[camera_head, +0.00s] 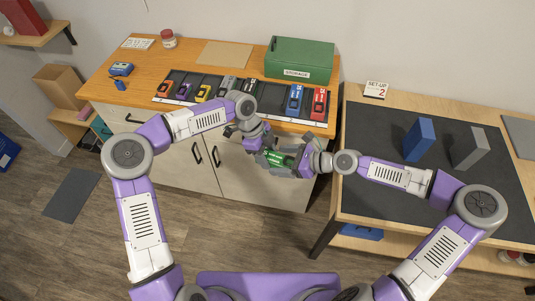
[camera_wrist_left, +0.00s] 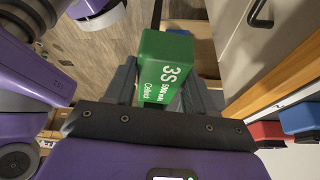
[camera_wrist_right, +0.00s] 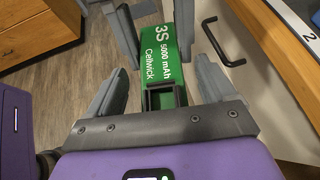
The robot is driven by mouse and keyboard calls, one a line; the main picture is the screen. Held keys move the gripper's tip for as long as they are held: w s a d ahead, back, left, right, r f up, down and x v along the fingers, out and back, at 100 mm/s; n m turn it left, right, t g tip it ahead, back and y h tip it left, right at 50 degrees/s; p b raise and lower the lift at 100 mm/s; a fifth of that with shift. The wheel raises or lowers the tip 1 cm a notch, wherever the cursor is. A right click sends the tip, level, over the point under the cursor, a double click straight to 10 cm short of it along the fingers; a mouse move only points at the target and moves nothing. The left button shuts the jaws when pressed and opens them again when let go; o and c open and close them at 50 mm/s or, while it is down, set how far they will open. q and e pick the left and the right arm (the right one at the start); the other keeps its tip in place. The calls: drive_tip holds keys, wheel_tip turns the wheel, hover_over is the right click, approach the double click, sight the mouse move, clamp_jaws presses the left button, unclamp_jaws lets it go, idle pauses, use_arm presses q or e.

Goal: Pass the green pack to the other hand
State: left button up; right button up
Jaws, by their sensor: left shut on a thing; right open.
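The green pack (camera_head: 277,158) is a small green block with white "3S 5000 mAh" lettering, held in the air in front of the cabinet. My left gripper (camera_head: 262,155) is shut on it; the pack also shows between the left fingers in the left wrist view (camera_wrist_left: 166,60). My right gripper (camera_head: 300,160) is open close to the pack's other end. In the right wrist view the pack (camera_wrist_right: 167,50) lies between the spread right fingers (camera_wrist_right: 165,90), with a gap on both sides. A dark square end piece faces the right palm.
The wooden workbench (camera_head: 120,90) behind carries a dark tray with several coloured packs and a green storage box (camera_head: 299,60). At right, a table with a dark mat (camera_head: 375,130) holds a blue block (camera_head: 419,140) and a grey block (camera_head: 470,148). A cabinet handle (camera_wrist_right: 222,40) is near the right gripper.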

drive_tip(key=v, duration=1.1)
wheel_tip(320, 180, up, 3)
drive_tip(key=w+a+n+t, duration=0.1)
drive_tip(key=w+t, duration=0.1)
drive_tip(key=w, duration=0.1)
drive_tip(key=s+a+f+n+g, duration=0.4)
drive_tip(key=s+a+f+n, duration=0.4)
drive_tip(key=s+a+f, duration=0.4)
drive_tip(key=s+d+f+n+g+h, duration=0.1)
drive_tip(key=s+d+f+n+h, duration=0.2)
drive_tip(key=f, duration=0.6)
drive_tip(key=s+d+f+n+h, duration=0.4)
drive_tip(key=s+d+f+n, duration=0.1)
drive_tip(key=f, duration=0.4)
drive_tip(key=shift+d+f+n+g, duration=0.4)
drive_tip(key=shift+d+n, duration=0.35)
drive_tip(key=shift+n, duration=0.55)
